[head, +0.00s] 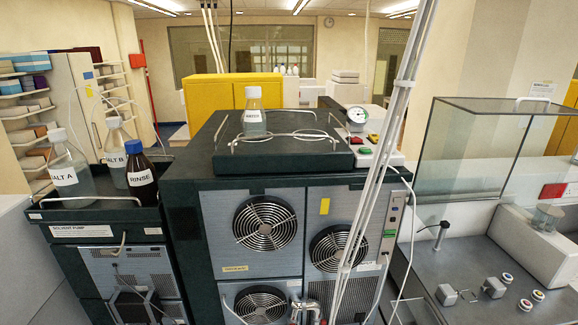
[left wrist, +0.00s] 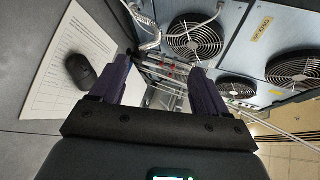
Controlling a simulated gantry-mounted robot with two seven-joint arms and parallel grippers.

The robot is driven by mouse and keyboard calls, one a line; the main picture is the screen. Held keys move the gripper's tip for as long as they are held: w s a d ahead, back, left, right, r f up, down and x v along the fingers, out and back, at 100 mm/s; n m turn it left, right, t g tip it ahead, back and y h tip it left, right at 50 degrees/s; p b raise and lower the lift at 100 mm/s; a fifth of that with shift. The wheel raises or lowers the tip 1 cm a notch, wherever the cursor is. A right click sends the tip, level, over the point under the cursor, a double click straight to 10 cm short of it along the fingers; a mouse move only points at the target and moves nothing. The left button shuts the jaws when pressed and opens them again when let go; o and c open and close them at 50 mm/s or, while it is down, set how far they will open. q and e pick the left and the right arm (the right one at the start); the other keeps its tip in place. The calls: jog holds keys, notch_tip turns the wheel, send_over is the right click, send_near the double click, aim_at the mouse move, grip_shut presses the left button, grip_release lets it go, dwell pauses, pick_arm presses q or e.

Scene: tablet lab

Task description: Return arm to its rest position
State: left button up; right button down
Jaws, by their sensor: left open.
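My left gripper (left wrist: 163,68) shows in the left wrist view with its two purple fingers spread apart. It is open, and nothing appears held between the fingers. Through the gap, metal pipes and small red parts show at the front of the fan cabinet, apparently farther off. Neither gripper shows in the head view. My right gripper is not in either view.
The dark cabinet with fans (head: 265,222) fills the middle, with a bottle (head: 254,122) on top. Labelled bottles stand on the solvent pump (head: 85,228) at left. A mouse (left wrist: 80,70) and printed sheet (left wrist: 63,95) lie on the grey surface near my left gripper.

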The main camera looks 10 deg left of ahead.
pick_arm(q)
jog(key=s+d+r+n+g+y+p, duration=0.2)
jog(key=s+d+r+n+g+y, duration=0.15)
jog(key=s+d+n, duration=0.8)
jog(key=s+a+n+g, duration=0.1)
jog(key=s+n+g, duration=0.5)
jog(key=s+n, duration=0.2)
jog(key=shift+a+r, duration=0.25)
jog(key=shift+a, duration=0.05)
